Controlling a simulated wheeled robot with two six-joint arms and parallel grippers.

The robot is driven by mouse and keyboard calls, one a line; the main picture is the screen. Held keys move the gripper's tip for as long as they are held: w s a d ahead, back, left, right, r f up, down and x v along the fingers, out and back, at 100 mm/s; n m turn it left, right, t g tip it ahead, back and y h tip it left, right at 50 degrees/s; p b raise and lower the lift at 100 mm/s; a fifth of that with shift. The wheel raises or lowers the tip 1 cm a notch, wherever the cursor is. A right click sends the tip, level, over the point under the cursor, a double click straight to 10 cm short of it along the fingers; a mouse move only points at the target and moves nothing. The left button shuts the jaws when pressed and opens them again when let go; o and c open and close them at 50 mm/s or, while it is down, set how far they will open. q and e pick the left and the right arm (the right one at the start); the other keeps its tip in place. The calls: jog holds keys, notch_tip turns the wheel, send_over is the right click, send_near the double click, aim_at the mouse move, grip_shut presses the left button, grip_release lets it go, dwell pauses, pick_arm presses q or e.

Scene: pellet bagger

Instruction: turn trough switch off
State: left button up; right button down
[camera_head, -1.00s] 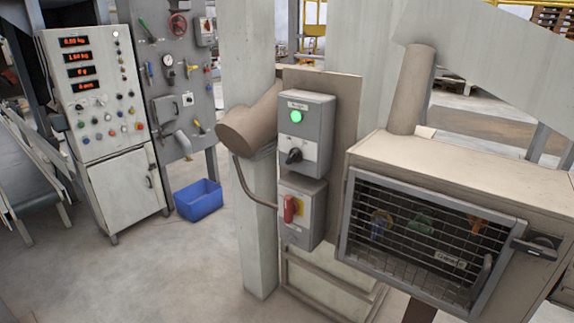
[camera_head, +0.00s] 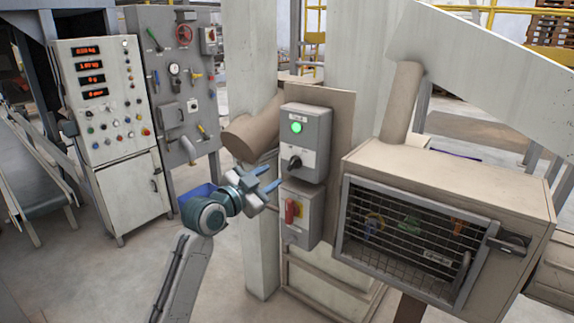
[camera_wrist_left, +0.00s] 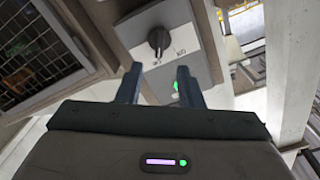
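The trough switch box (camera_head: 307,138) is a grey box on a post panel, with a lit green lamp (camera_head: 296,127) and a black rotary knob (camera_head: 294,162) below it. In the left wrist view the knob (camera_wrist_left: 159,41) shows ahead of the fingers, its plate upside down, and the green lamp is partly hidden behind a finger. My left gripper (camera_head: 271,178) is open and empty, just left of the box and apart from the knob. It also shows in the left wrist view (camera_wrist_left: 158,82). My right gripper is not in view.
A mesh-fronted cabinet (camera_head: 350,262) stands to the right. A brown pipe end (camera_head: 245,138) juts out at upper left. A control cabinet (camera_head: 128,190) stands further back left.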

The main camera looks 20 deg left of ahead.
aim_at(291, 164)
pick_arm(q)
jog(key=p+x, duration=0.2)
jog(key=x, duration=0.5)
jog(key=shift+d+r, duration=0.1)
jog(key=shift+w+d, duration=0.1)
jog(key=shift+w, duration=0.35)
jog(key=shift+c, duration=0.2)
grip_shut()
